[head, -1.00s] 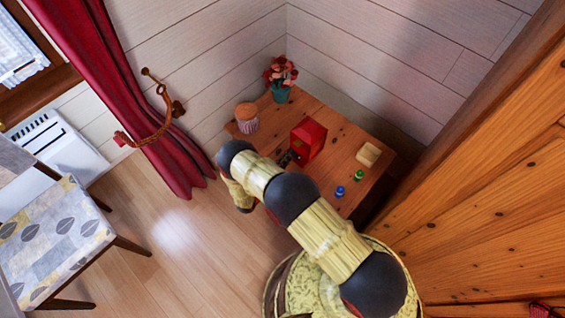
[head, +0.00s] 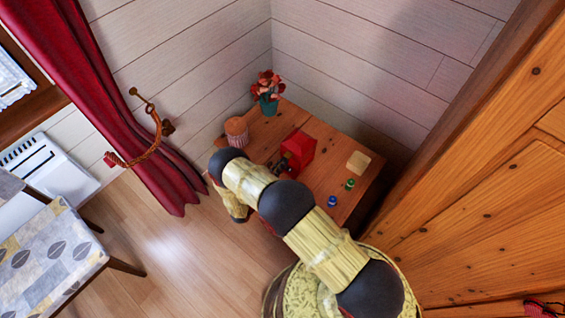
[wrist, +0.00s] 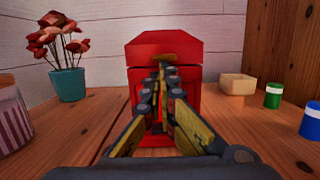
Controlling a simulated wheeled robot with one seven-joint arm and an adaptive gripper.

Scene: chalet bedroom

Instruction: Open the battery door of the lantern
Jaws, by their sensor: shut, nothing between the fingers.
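The red lantern (head: 300,149) stands on the wooden table, and my arm partly hides it in the head view. In the wrist view the lantern (wrist: 185,48) stands straight ahead. A small brown tab (wrist: 167,59) shows on its upper face, just above my fingertips. The lower middle of that face is hidden behind my fingers. My gripper (wrist: 165,72) is shut with nothing between the fingers. Its tips are at or very close to the face under the tab; I cannot tell whether they touch. The gripper (head: 282,166) also shows partly in the head view.
On the wooden table (head: 335,140) stand a potted red flower (wrist: 67,80), a striped jar (wrist: 12,120), a pale block-like dish (wrist: 237,84), a green jar (wrist: 273,96) and a blue jar (wrist: 311,121). A wooden wall (head: 480,190) rises on the right.

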